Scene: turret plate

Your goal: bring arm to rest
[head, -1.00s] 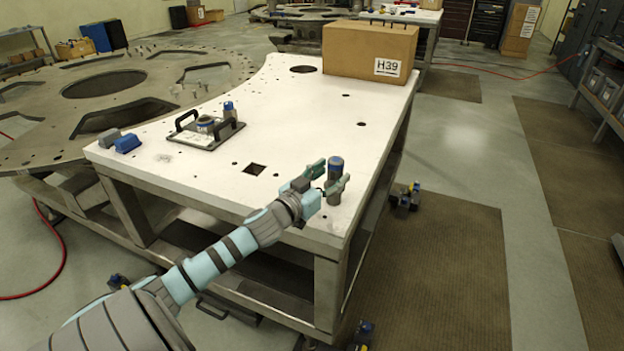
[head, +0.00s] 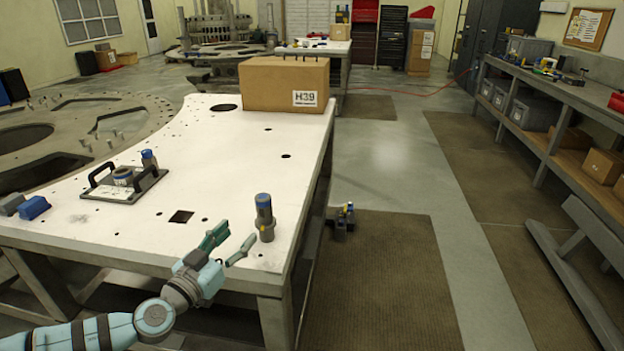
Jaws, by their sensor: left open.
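My left gripper (head: 229,242) is open and empty near the front right corner of the white table (head: 235,158). Its fingers point up and right, toward a grey cylinder with a blue top (head: 265,217) that stands upright on the table. The cylinder is just right of the fingertips and apart from them. My left arm (head: 95,333) comes in from the lower left, in front of the table's front edge. My right gripper is not in view.
On the table are a handled plate (head: 122,188), blue and grey blocks (head: 33,207) and a cardboard box (head: 286,84) marked H39. A small dark object (head: 343,222) is on the floor right of the table.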

